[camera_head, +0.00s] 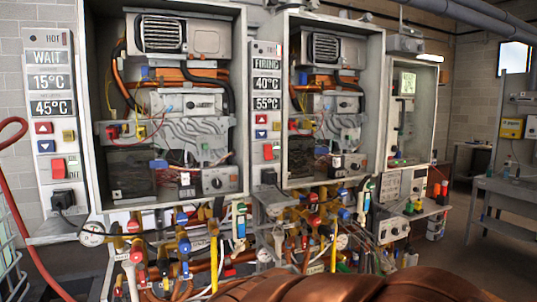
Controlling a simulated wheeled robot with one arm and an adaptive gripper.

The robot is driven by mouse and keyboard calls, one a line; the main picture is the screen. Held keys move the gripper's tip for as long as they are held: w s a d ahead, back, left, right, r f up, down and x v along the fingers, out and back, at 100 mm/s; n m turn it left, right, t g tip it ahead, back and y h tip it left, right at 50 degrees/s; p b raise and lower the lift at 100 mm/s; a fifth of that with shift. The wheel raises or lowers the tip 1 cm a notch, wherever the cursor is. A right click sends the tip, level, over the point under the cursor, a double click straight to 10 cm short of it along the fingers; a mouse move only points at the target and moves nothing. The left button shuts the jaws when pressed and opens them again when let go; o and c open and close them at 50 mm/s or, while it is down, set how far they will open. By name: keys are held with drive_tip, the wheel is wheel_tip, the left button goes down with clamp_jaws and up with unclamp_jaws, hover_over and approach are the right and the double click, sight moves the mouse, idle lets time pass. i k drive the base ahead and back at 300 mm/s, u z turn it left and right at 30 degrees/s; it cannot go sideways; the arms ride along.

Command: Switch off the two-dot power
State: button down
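Two control panels stand beside open heater cabinets. The left panel (52,115) reads WAIT, 15°C and 45°C, and has a red power switch (58,168) low down, above a black plug (63,199). The middle panel (266,100) reads FIRING, 40°C and 55°C, with its own red switch (269,152) near its bottom. A third, smaller unit (408,110) with a lit screen is farther right. I cannot make out dot marks that tell which panel is the two-dot one. My gripper is not in view.
Pipes, coloured valves and a gauge (92,234) crowd the space under the cabinets. A red hose (22,215) hangs at the left edge. A copper-coloured ribbed form (345,287) fills the bottom front. A grey bench (505,190) stands at right, with open floor before it.

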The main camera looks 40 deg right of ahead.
sight(267, 152)
drive_tip(key=k, duration=0.65)
drive_tip(key=u, duration=0.45)
drive_tip(key=i, duration=1)
drive_tip(key=z, duration=0.5)
drive_tip(key=i, duration=0.5)
drive_tip(key=z, duration=0.55)
